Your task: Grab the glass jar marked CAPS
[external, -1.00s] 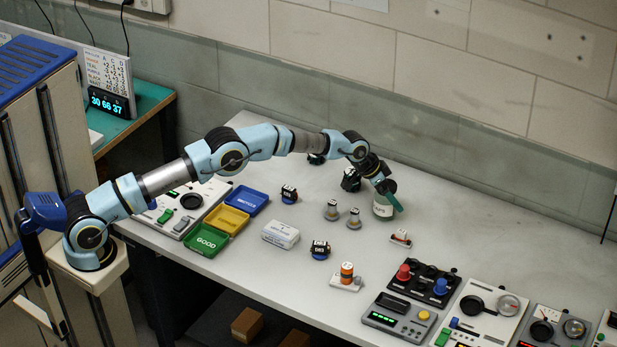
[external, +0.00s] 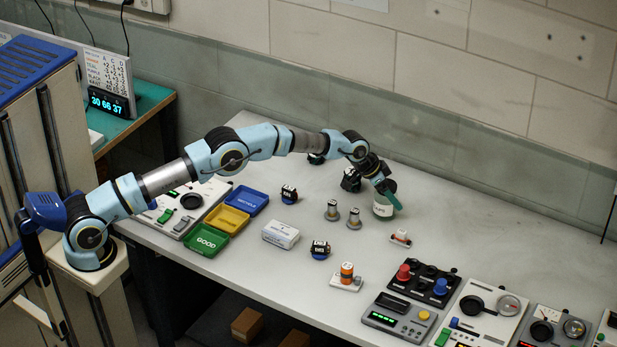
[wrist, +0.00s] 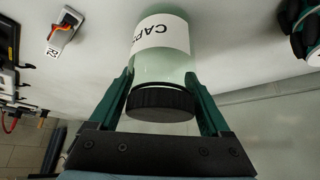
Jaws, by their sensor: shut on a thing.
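The glass jar marked CAPS (wrist: 162,65) is pale green with a black ribbed lid and a white label. In the wrist view it sits between the two green fingers of my gripper (wrist: 162,98), which are shut on its sides near the lid. In the external view the jar (external: 383,208) stands at the back right part of the bench, and my gripper (external: 388,194) is at its top. Its base looks on or very near the bench top; I cannot tell if there is a gap.
A small white part (external: 401,238) lies in front. Green, yellow and blue trays (external: 207,240) are at the left. Control boxes (external: 430,284) fill the front right.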

